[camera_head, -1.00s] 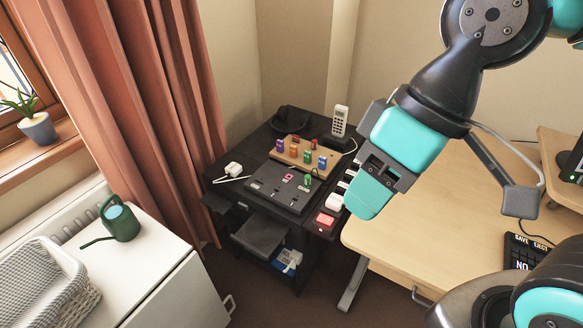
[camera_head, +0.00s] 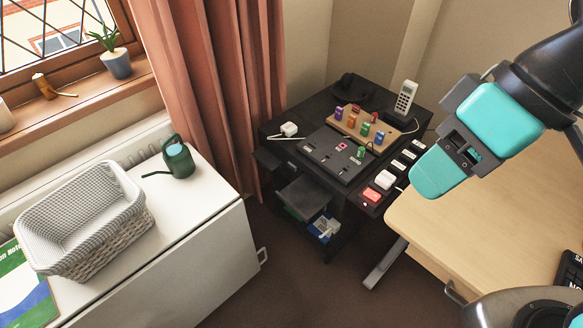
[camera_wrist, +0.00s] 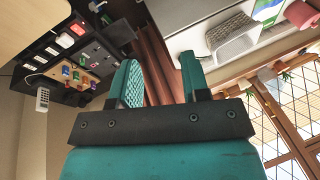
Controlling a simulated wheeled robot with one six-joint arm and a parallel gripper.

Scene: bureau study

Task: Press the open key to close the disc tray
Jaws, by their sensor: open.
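My gripper (camera_head: 436,176) hangs in the air at the right of the head view, near the left edge of the light wood desk. Its two teal fingers are apart in the wrist view (camera_wrist: 161,82), with nothing between them. I cannot make out a disc tray or an open key in any view. A small black device with white lettering (camera_head: 571,268) is cut off at the right edge of the head view, on the desk.
A black side table (camera_head: 301,118) holds a dark panel, colored pegs on a wooden board (camera_head: 375,138) and a phone (camera_head: 405,97). A white cabinet (camera_head: 212,195) carries a basket (camera_head: 85,222) and a green watering can (camera_head: 178,160). Dark floor lies between cabinet and desk.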

